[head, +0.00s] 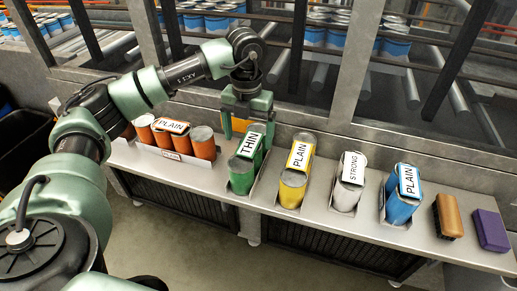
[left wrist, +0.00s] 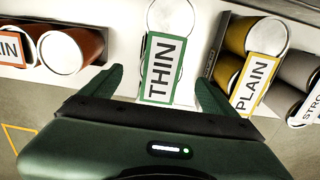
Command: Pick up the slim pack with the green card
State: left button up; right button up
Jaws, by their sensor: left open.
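The green pack of cans (head: 241,175) stands on the metal shelf with a green-edged card reading THIN (head: 252,141) on it. In the left wrist view the THIN card (left wrist: 161,68) lies between my fingers, with a pale can end above it. My left gripper (head: 247,115) is open, fingers pointing down, over the rear of the green pack. One finger (left wrist: 104,82) is left of the card and the other (left wrist: 210,94) is right of it, both apart from it. The lower part of the pack is hidden in the wrist view. My right gripper is not in view.
An orange pack marked PLAIN (head: 203,142) stands to the left. A yellow pack (head: 291,188) stands close on the right, then a silver STRONG pack (head: 345,196), a blue pack (head: 399,209), a brown brush-like block (head: 448,216) and a purple block (head: 491,230). Metal posts and rails rise behind.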

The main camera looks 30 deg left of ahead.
aim_at(250, 152)
pick_arm(q)
jog(key=shift+f, duration=0.85)
jog(key=shift+s+f+p, duration=0.15)
jog(key=shift+f+p, duration=0.25)
jog(key=f, duration=0.2)
jog(key=w+f+p, duration=0.1)
jog(key=f, duration=0.1)
jog(key=shift+f+p, duration=0.25)
jog(key=shift+p, duration=0.05)
jog(key=shift+f, duration=0.2)
jog(key=shift+s, duration=0.1)
jog(key=c, duration=1.8)
jog(key=shift+r, duration=0.1)
grip_shut()
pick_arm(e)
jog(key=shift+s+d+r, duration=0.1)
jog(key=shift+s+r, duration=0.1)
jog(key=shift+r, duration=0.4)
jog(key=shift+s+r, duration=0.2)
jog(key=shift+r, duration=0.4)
